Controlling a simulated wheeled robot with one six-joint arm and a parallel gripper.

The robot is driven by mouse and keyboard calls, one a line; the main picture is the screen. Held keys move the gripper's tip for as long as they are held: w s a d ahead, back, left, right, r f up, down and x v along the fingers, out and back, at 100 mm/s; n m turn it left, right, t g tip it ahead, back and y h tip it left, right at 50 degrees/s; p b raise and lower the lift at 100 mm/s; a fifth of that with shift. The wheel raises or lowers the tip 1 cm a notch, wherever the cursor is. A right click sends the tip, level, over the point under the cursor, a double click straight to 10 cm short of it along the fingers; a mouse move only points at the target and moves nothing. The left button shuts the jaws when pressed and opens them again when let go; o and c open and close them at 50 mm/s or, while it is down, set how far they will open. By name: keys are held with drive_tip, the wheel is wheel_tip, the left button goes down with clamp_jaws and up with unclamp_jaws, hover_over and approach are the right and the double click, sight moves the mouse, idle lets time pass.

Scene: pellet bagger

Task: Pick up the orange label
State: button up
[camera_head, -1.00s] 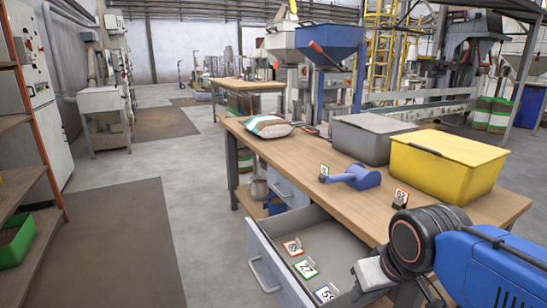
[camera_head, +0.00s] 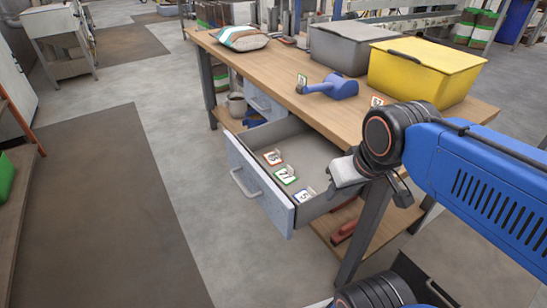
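An orange-bordered label (camera_head: 273,158) lies in the open drawer (camera_head: 261,200), farthest back in a row with a green-bordered label (camera_head: 286,175) and a blue-bordered label (camera_head: 305,195). Another orange-bordered label (camera_head: 377,101) stands on the workbench, partly hidden behind my arm. My gripper (camera_head: 350,187) appears at the drawer's right side, to the right of the labels and apart from them. Its fingertips are not clear, so I cannot tell whether it is open.
The workbench (camera_head: 262,68) carries a blue scoop (camera_head: 335,87), a green-bordered label (camera_head: 302,80), a grey bin (camera_head: 345,50), a yellow bin (camera_head: 425,75) and a bag (camera_head: 243,38). The drawer sticks out over the floor. The floor left of it is clear.

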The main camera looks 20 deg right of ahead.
drive_tip(key=shift+w, duration=0.1)
wheel_tip(320, 180, up, 7)
drive_tip(key=n+g, duration=0.2)
drive_tip(key=g, duration=0.3)
hover_over(273, 155)
drive_tip(key=s, duration=0.1)
drive_tip(key=f, duration=0.7)
drive_tip(key=d+f, duration=0.1)
drive_tip(key=f, duration=0.3)
drive_tip(key=shift+s, duration=0.1)
drive_tip(key=shift+d+f, duration=0.2)
drive_tip(key=shift+f, duration=2.5)
clamp_jaws()
